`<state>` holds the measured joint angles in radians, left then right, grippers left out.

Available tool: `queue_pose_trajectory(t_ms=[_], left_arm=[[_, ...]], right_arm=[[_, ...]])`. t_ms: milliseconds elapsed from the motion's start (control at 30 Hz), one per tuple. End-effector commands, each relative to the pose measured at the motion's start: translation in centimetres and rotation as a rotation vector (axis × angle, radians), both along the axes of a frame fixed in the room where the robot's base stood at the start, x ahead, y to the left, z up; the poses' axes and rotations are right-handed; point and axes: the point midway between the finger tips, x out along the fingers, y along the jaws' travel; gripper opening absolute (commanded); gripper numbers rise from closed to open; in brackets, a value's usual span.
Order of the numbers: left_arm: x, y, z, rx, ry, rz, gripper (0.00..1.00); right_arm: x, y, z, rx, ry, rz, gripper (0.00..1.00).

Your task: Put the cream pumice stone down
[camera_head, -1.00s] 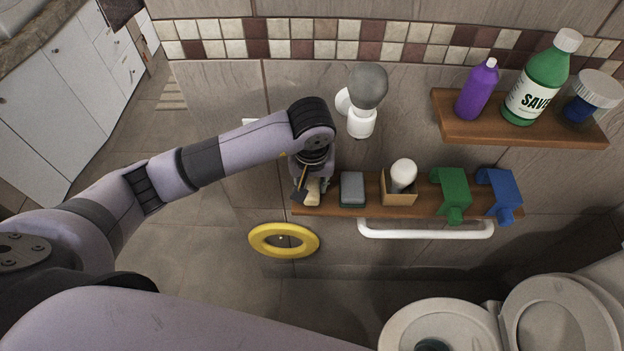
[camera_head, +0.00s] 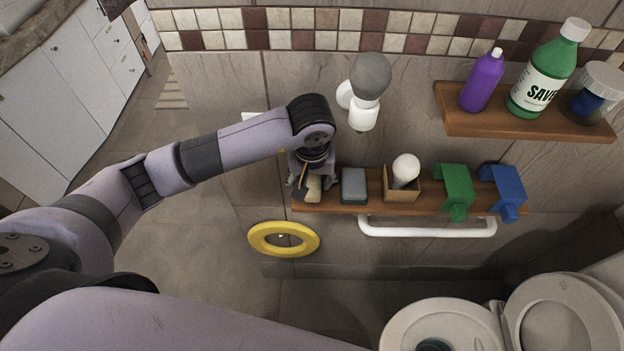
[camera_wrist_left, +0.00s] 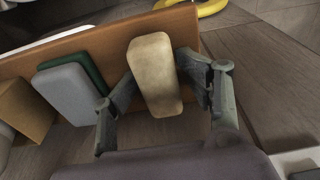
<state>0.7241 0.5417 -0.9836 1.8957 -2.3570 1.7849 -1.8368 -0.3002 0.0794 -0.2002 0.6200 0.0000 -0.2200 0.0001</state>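The cream pumice stone (camera_wrist_left: 155,75) is a pale rounded block at the left end of the lower wooden shelf (camera_wrist_left: 112,45). The stone shows in the head view (camera_head: 314,188), partly hidden by my left gripper (camera_head: 309,186). In the left wrist view my left gripper (camera_wrist_left: 155,68) has its fingers spread on either side of the stone, with the fingertips close to its sides. The stone appears to rest on the shelf. My right gripper is not in view.
Beside the stone on the shelf are a grey-and-green sponge (camera_head: 354,186), a small box (camera_head: 402,195) with a white bulb, a green holder (camera_head: 453,188) and a blue one (camera_head: 502,187). A white rail (camera_head: 428,230) runs below. A yellow ring (camera_head: 284,251) is at the lower left.

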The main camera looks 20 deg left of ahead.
Motion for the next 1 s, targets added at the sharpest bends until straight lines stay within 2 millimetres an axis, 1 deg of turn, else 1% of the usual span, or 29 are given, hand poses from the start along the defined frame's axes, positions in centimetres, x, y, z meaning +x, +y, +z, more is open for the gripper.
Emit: queue_pose_trajectory(t_ms=[33,67,400,567,667,700,767,1000], left_arm=[[-0.6,-0.1,-0.8,0.002,0.019,-0.004,0.49],[-0.6,-0.1,-0.8,0.002,0.020,-0.004,0.49],[-0.7,-0.2,-0.7,0.001,0.021,-0.007,0.49],[-0.7,-0.2,0.1,-0.001,0.021,-0.008,0.49],[-0.6,-0.2,1.2,-0.001,0.018,-0.008,0.49],[-0.5,-0.2,1.4,-0.002,0.011,-0.009,0.49],[-0.5,-0.2,2.6,0.000,0.004,-0.010,0.49],[-1.1,-0.3,8.4,0.001,0.000,-0.006,0.49]], right_arm=[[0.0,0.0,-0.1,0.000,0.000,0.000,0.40],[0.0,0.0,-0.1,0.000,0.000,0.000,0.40],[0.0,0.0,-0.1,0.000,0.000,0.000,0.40],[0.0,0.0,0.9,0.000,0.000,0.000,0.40],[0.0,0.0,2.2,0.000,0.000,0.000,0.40],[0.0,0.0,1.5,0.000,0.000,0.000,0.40],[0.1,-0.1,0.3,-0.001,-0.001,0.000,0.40],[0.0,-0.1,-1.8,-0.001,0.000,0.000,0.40]])
